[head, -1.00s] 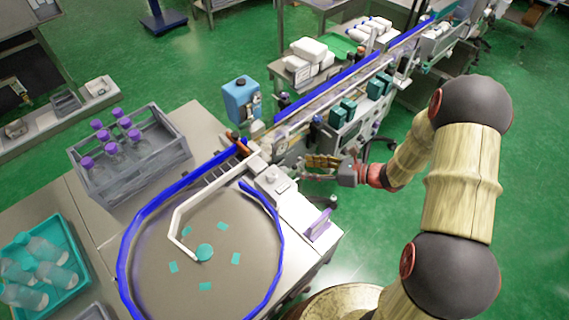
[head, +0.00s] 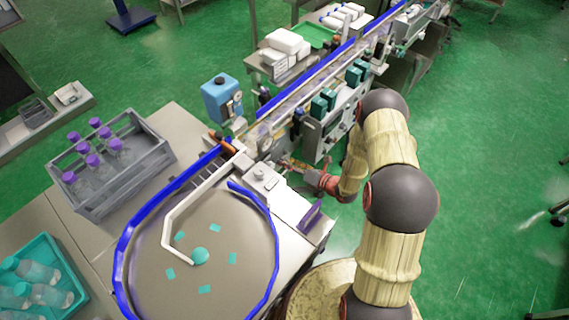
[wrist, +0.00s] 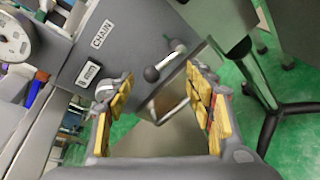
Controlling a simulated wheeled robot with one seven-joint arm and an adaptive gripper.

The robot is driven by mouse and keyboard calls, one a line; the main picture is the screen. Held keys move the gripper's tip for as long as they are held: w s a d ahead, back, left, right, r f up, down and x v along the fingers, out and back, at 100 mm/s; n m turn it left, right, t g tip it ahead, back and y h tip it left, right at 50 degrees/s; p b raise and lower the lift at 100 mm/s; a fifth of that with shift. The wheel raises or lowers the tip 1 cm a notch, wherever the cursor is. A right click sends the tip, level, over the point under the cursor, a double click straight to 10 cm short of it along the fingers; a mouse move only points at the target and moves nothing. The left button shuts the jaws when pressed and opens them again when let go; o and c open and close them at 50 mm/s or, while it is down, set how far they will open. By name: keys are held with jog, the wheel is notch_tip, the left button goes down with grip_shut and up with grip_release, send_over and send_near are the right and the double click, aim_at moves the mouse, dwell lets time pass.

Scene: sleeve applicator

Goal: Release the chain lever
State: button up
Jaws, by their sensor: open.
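The chain lever (wrist: 165,62) shows in the wrist view as a short metal rod with a dark ball at its lower left end and a knob at its upper right. It is mounted on a grey panel (wrist: 122,50) marked "CHAIN". My gripper (wrist: 160,95) is open, with gold-padded fingers on both sides of the view. The lever appears between and beyond the fingertips, and nothing is seen held. In the head view my gripper (head: 292,166) is small, beside the conveyor machine; the lever cannot be made out there.
A round dial (wrist: 14,40) and a small labelled switch plate (wrist: 89,73) are left of the lever. A black-legged stand (wrist: 262,85) is at right. In the head view, the blue-railed turntable (head: 215,265) is in front, and green floor (head: 480,200) lies open at right.

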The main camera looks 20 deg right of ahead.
jog(key=shift+x, duration=1)
jog(key=shift+c, duration=1.3)
jog(key=shift+w+r, duration=0.1)
jog(key=c, duration=0.9)
jog(key=shift+c, duration=0.2)
